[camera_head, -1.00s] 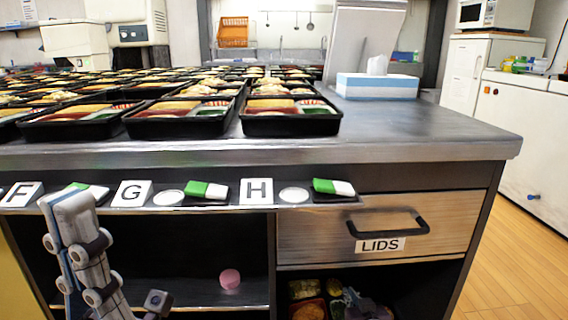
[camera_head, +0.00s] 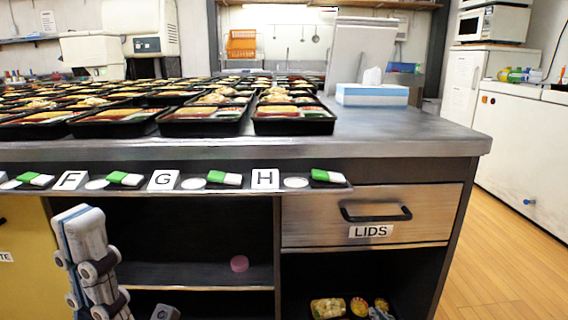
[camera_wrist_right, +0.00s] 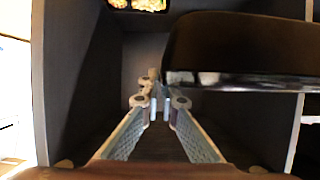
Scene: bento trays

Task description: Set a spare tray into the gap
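Black trays of food stand in close rows on the steel counter; one front-row tray (camera_head: 293,127) is nearest the right end. I cannot make out a gap among them. A food tray (camera_head: 328,309) lies in the dark compartment under the drawer, cut off by the bottom edge; a food tray also shows at the top of the right wrist view (camera_wrist_right: 150,5).
A LIDS drawer (camera_head: 372,215) with a black handle is shut. A ledge with letter cards (camera_head: 265,179), discs and green-white blocks (camera_head: 328,175) runs along the front. A blue-white tissue box (camera_head: 372,95) stands on the counter. The floor at right is clear.

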